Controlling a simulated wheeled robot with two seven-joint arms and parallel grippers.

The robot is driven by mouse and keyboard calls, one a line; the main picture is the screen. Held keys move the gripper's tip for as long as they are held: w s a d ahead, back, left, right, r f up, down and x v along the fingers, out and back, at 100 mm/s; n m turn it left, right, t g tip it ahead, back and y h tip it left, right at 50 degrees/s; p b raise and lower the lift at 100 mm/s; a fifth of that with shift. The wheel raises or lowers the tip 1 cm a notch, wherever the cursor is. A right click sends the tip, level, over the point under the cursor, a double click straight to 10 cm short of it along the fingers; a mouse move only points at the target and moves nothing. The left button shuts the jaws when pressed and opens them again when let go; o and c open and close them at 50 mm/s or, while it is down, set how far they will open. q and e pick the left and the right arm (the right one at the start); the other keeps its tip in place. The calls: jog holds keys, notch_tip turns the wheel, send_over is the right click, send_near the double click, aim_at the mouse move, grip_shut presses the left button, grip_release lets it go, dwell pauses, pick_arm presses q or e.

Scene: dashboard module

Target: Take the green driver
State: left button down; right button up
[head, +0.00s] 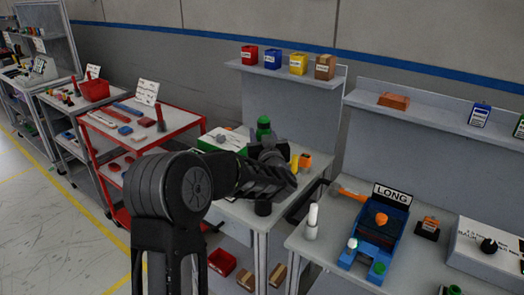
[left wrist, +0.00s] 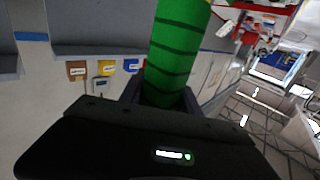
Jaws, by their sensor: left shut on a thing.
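The green driver shows in the left wrist view as a thick green handle with dark rings (left wrist: 180,45), rising from between the jaws. In the head view its green top (head: 263,124) sticks up above my left gripper (head: 265,145). My left gripper is shut on it, over the middle workbench. The driver's lower part is hidden by the gripper and arm. My right gripper is not in view.
A green box (head: 225,140) and an orange-topped item (head: 305,161) are near the gripper on the middle bench. A blue fixture (head: 375,245) with a LONG sign stands on the right bench. Coloured bins line the shelf above. A red cart (head: 180,125) stands left.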

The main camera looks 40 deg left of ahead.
pick_arm(q)
notch_tip(320, 180, up, 4)
jog(key=shift+f, duration=0.3)
dwell(0.5)
